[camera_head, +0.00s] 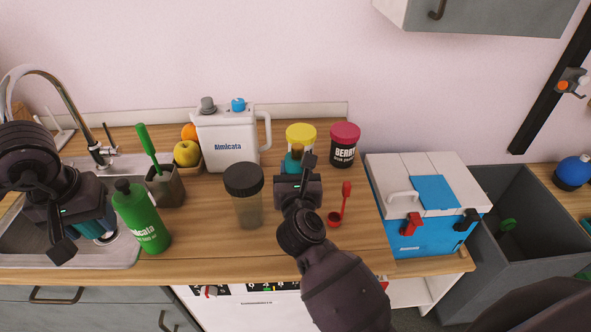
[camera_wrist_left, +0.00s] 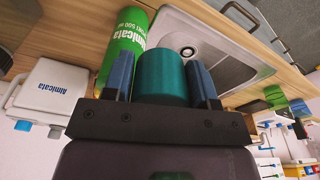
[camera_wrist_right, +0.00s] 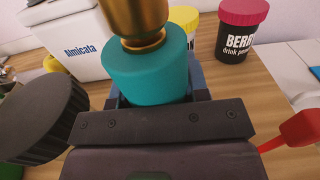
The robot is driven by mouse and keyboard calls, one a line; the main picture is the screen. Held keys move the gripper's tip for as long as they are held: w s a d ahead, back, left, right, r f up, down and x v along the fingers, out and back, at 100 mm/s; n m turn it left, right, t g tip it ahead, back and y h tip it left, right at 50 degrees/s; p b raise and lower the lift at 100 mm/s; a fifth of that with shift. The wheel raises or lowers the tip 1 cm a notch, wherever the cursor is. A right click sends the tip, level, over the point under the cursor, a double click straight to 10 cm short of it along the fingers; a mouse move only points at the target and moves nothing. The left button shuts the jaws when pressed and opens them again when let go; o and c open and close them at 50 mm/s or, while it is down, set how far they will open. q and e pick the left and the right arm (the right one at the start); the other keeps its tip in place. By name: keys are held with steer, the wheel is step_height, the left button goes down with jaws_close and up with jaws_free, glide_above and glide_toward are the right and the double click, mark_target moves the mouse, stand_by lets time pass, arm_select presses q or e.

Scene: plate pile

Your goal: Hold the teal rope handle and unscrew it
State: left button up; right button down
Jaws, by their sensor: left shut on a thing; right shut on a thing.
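My left gripper (camera_head: 84,226) is over the sink at the far left, shut on a dark teal cylinder. In the left wrist view, this teal cylinder (camera_wrist_left: 162,78) sits between the blue fingers of the left gripper (camera_wrist_left: 160,82). My right gripper (camera_head: 298,178) is over the middle of the counter, shut on another teal piece (camera_head: 291,163). In the right wrist view, that teal piece (camera_wrist_right: 148,72) has a brass-coloured part (camera_wrist_right: 138,20) at its top, and the right gripper's fingers are mostly hidden behind it. The two teal pieces are apart.
A green bottle (camera_head: 142,222) stands beside my left gripper. A black-lidded jar (camera_head: 246,207) and a red scoop (camera_head: 343,202) flank my right gripper. Behind are a white jug (camera_head: 226,145), a yellow-lidded jar (camera_head: 301,132) and a berry jar (camera_head: 344,147). A cooler (camera_head: 420,190) stands right.

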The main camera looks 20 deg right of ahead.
steer(key=c, duration=0.6)
jaws_free()
